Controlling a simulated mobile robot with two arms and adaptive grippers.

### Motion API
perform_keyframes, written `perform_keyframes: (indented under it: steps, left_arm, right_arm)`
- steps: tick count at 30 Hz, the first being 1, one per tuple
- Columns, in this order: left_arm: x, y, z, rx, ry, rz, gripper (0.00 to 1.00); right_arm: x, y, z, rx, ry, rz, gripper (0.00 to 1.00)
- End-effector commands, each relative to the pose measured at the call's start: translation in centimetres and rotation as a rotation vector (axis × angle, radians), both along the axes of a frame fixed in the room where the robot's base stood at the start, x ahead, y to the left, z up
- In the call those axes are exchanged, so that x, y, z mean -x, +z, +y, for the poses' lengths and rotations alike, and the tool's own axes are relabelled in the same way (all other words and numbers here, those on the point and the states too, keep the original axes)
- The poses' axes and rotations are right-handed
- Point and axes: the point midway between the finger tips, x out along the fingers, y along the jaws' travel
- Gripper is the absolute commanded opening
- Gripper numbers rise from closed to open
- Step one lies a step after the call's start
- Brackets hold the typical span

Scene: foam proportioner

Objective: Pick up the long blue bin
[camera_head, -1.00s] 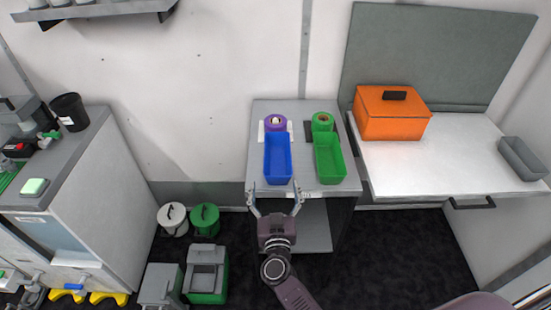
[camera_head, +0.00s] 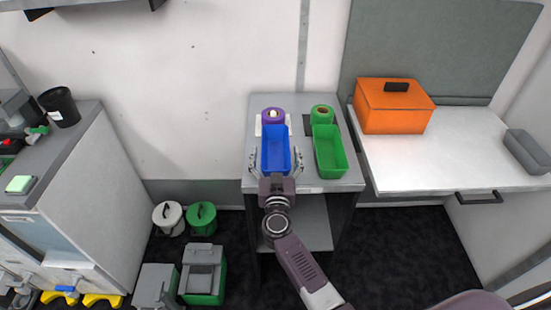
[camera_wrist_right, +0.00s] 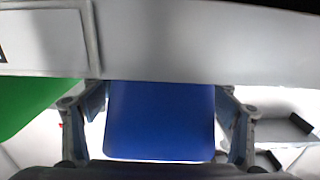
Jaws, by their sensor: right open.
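The long blue bin (camera_head: 275,150) stands on the small grey table (camera_head: 312,187), its long side pointing away from me. My right gripper (camera_head: 276,162) is open at the bin's near end, with one finger on each side of it. In the right wrist view the blue bin (camera_wrist_right: 160,122) fills the space between the two spread fingers of the right gripper (camera_wrist_right: 160,118). I cannot tell whether the fingers touch the bin. The near end of the bin is partly hidden by the gripper in the head view. My left gripper is not in view.
A green bin (camera_head: 329,150) stands close to the right of the blue one. A purple roll (camera_head: 273,115) and a green roll (camera_head: 322,113) stand behind the bins. An orange box (camera_head: 394,106) sits on the white table (camera_head: 450,165) at right.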

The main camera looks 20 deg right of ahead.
Motion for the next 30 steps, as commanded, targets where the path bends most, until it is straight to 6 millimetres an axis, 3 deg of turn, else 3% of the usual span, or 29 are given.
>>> perform_keyframes:
  steps: [7,18,30]
  left_arm:
    - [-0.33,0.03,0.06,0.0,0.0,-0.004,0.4]
    - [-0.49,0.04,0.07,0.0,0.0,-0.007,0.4]
    - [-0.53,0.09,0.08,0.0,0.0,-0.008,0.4]
  right_arm:
    - [-0.14,0.09,-0.03,0.001,0.0,0.0,0.79]
    - [-0.11,0.07,-0.01,0.001,0.001,0.0,0.39]
    - [-0.12,0.16,0.0,0.001,0.001,-0.001,0.37]
